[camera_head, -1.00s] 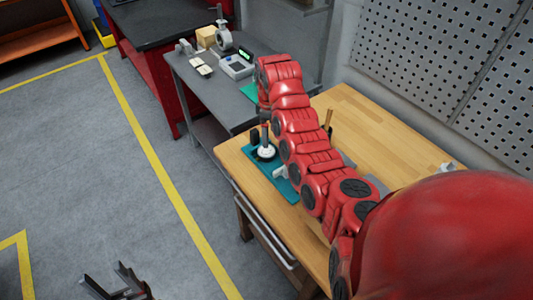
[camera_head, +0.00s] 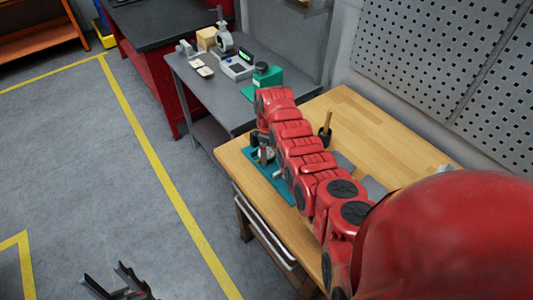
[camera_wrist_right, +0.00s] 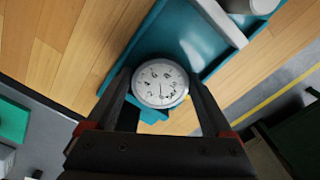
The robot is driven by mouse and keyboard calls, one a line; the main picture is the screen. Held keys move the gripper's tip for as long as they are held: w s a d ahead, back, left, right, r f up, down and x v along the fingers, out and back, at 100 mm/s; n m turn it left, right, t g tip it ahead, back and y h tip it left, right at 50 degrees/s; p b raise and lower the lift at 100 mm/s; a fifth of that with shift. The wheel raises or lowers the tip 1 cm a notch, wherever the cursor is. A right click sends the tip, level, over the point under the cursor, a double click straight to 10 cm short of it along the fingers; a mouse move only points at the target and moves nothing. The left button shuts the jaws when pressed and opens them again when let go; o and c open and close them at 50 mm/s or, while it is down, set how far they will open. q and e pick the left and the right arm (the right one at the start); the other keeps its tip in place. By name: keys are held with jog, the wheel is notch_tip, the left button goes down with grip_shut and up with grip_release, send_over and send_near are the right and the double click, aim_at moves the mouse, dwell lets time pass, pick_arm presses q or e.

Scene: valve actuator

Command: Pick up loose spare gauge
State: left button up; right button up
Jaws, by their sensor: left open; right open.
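The loose gauge is a round white-faced dial (camera_wrist_right: 161,84) with dark markings, seen in the right wrist view between the two dark fingers of my right gripper (camera_wrist_right: 160,95). The fingers are open on either side of it; whether either touches it I cannot tell. Part of a teal tray (camera_wrist_right: 180,40) shows beside and beyond the gauge. In the head view my right arm reaches over the teal tray (camera_head: 282,189) on the wooden bench and hides much of it. My left gripper (camera_head: 105,282) is open and empty over the floor at bottom left.
The wooden bench (camera_head: 350,110) carries a dark holder with an upright wooden handle (camera_head: 326,124) and grey flat pieces. A grey table (camera_head: 205,95) beyond it holds a small device (camera_head: 238,66) and a green block with a black knob (camera_head: 266,76). A perforated wall panel stands at right.

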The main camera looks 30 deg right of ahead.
jog(key=shift+f, duration=0.15)
jog(key=c, duration=1.2)
